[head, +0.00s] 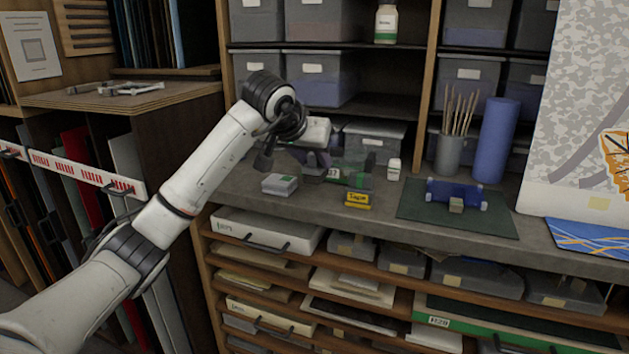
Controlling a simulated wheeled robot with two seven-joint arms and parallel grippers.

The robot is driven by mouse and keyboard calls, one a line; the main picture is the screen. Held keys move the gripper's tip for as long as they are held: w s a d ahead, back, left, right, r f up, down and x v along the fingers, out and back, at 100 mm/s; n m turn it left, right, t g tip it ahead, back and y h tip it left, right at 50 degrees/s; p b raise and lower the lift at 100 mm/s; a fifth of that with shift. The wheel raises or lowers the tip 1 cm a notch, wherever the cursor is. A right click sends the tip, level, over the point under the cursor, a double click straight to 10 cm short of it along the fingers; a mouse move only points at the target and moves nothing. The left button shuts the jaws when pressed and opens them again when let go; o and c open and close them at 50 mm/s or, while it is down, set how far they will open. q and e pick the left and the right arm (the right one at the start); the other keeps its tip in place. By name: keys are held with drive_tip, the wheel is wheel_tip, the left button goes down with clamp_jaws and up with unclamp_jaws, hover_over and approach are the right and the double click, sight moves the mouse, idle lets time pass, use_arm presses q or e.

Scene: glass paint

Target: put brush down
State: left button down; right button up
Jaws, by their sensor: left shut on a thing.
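My left gripper (318,164) is above the back of the grey worktop, partly hidden by my own wrist. It is shut on a slim thing, most likely the brush, but the brush itself is too small and covered to make out. A grey cup (448,155) holding several upright brushes (459,112) stands to the right, apart from the gripper. My right gripper is not in view.
A blue cylinder (496,140) stands beside the cup. Shelves with grey bins (470,80) rise behind. A patterned panel (585,130) is at right.

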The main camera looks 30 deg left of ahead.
sight(311, 176)
use_arm(q)
drive_tip(key=shift+f, duration=2.25)
drive_tip(key=shift+f, duration=0.15)
drive_tip(key=c, duration=1.2)
unclamp_jaws()
